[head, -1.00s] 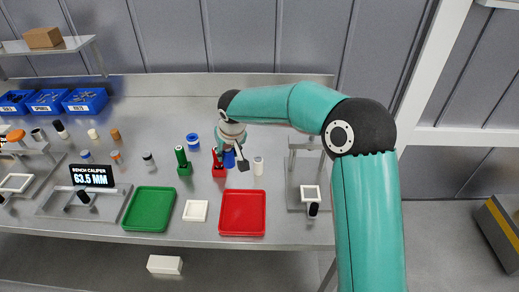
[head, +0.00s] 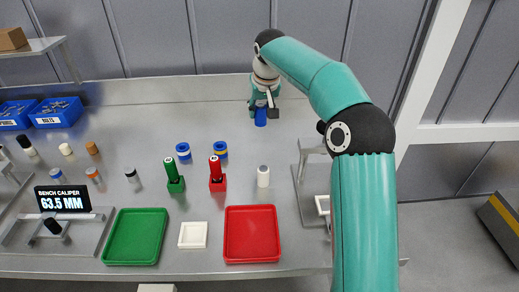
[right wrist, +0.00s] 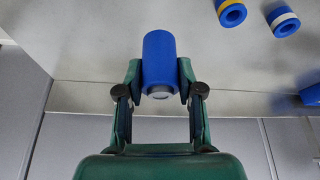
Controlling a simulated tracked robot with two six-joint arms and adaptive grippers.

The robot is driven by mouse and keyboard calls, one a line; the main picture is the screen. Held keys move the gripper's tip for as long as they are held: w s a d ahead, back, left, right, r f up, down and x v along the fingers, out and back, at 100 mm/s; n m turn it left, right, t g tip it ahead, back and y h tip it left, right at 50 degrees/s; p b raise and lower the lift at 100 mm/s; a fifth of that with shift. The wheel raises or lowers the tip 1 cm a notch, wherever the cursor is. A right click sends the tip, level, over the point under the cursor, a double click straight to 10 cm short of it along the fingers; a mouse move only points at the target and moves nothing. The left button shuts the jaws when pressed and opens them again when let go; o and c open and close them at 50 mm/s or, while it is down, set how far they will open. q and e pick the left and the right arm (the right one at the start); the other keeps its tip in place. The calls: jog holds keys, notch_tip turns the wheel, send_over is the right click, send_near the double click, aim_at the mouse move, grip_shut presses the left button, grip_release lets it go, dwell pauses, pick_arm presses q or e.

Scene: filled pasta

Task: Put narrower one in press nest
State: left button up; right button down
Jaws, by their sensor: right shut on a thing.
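My right gripper (head: 261,112) is shut on a blue cylinder (head: 260,117) over the back of the bench. In the right wrist view the cylinder (right wrist: 160,60) sits between both fingers, with a pale end facing the camera. A grey stand (head: 312,146) with a white-rimmed square (head: 322,204), perhaps the press nest, is partly hidden by my right arm. My left gripper is not in view.
Green (head: 175,173) and red (head: 217,174) upright holders and a white-topped cylinder (head: 263,176) stand mid-bench. A green tray (head: 109,240), a white square dish (head: 193,245) and a red tray (head: 230,256) lie in front. The caliper display (head: 63,199) reads 63.5 MM.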

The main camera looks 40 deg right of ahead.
aim_at(265, 121)
notch_tip(265, 121, down, 12)
jog(key=shift+f, duration=0.25)
dwell(0.3)
jog(key=shift+f+b, duration=0.1)
jog(key=shift+b, duration=0.25)
jog(key=c, duration=0.7)
grip_release()
jog(key=shift+c, duration=0.2)
jog(key=v, duration=1.2)
jog(key=shift+r, duration=0.2)
